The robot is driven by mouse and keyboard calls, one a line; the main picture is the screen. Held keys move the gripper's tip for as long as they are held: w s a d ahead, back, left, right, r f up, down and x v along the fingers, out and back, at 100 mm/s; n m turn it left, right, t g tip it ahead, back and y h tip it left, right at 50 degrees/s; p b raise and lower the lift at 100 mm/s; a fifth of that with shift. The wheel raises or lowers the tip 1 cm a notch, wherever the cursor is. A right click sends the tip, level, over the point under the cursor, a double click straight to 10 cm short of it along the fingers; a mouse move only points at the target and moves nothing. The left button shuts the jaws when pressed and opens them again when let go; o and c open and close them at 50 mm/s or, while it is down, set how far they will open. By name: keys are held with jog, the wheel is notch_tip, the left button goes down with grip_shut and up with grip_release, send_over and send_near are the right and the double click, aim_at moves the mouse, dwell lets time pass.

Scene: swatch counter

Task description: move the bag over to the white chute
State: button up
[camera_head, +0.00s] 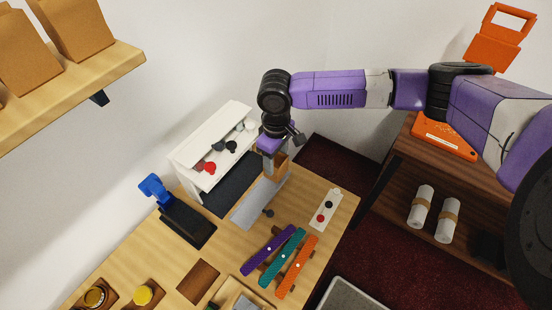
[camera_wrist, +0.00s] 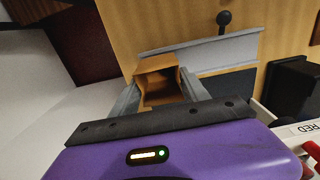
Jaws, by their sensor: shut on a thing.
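My gripper (camera_head: 274,160) is shut on a small brown paper bag (camera_head: 281,164) above the back of the counter. In the wrist view the bag (camera_wrist: 159,82) sits between the two grey fingers, with its open mouth showing. A pale grey, ramp-like plate (camera_head: 252,208) lies just below and in front of the bag; a dark ball knob (camera_head: 268,212) stands beside it. A white slanted housing (camera_head: 188,159) with red and black knobs stands to the left of the gripper. I cannot tell which of these two is the chute, nor whether the bag touches the plate.
Purple, teal and orange strips (camera_head: 282,257) lie at the counter's front. A white button panel (camera_head: 325,209) is on the right, a blue-and-black device (camera_head: 184,222) on the left. More paper bags (camera_head: 78,28) stand on a wall shelf. A brown side table (camera_head: 396,176) is at right.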

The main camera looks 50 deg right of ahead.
jog(key=shift+f, duration=0.65)
dwell(0.7)
jog(key=o, duration=1.5)
jog(key=shift+r+b, duration=0.45)
jog(key=shift+r, duration=3.5)
jog(key=shift+s, duration=0.1)
